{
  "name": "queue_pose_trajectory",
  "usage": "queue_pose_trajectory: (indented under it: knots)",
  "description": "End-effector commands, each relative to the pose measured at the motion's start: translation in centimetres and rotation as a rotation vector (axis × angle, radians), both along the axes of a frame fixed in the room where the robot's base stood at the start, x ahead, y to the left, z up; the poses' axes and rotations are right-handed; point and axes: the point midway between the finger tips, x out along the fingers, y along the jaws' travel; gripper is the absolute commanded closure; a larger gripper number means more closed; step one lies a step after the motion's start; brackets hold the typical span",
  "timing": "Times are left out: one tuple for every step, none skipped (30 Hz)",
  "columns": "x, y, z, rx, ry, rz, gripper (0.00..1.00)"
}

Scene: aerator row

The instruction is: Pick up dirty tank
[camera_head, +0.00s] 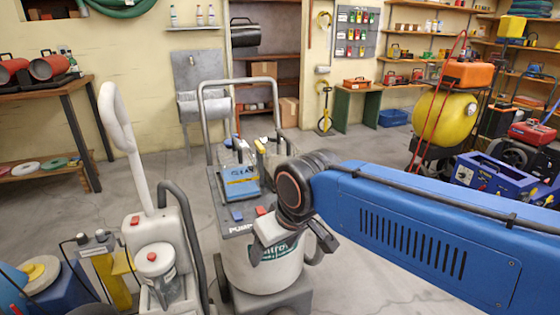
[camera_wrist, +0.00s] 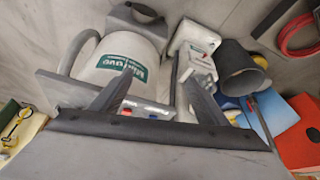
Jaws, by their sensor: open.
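A machine with a white round body (camera_head: 262,265) and a green label stands in the middle of the head view; the white round body also shows in the wrist view (camera_wrist: 120,65). No readable label tells me which is the dirty tank. My gripper (camera_head: 292,243) is open and empty in front of the white body. Its two fingers spread apart in the wrist view (camera_wrist: 155,82).
A second white machine (camera_head: 160,265) with a tall handle and a clear jar stands at the lower left. A yellow round tank (camera_head: 445,118) with an orange box stands at the right, near a blue toolbox (camera_head: 500,175).

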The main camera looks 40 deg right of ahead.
Motion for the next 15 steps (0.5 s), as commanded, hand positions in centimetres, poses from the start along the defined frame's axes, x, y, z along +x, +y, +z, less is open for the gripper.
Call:
queue_pose_trajectory:
  knots:
    - [0.6,-0.2,0.7,0.004,0.008,-0.023,0.19]
    - [1.0,-0.3,1.3,0.007,0.013,-0.044,0.12]
    - [1.6,-0.6,2.3,0.011,0.023,-0.078,0.09]
    - [2.2,-0.8,3.1,0.015,0.030,-0.108,0.09]
    - [2.8,-1.1,4.0,0.019,0.039,-0.141,0.09]
    - [3.7,-1.4,5.2,0.026,0.049,-0.191,0.09]
    - [4.4,-1.7,6.1,0.029,0.059,-0.229,0.09]
    - [5.1,-2.0,7.0,0.033,0.067,-0.267,0.09]
    - [6.0,-2.4,8.3,0.039,0.076,-0.320,0.09]
    - [6.7,-2.8,9.1,0.040,0.084,-0.360,0.09]
    - [7.4,-3.1,10.0,0.042,0.091,-0.399,0.09]
    - [8.3,-3.6,11.1,0.047,0.098,-0.454,0.09]
    - [9.0,-3.9,11.9,0.048,0.105,-0.494,0.09]
    - [9.7,-4.3,12.8,0.049,0.111,-0.535,0.09]
    - [10.6,-4.7,13.8,0.051,0.116,-0.591,0.09]
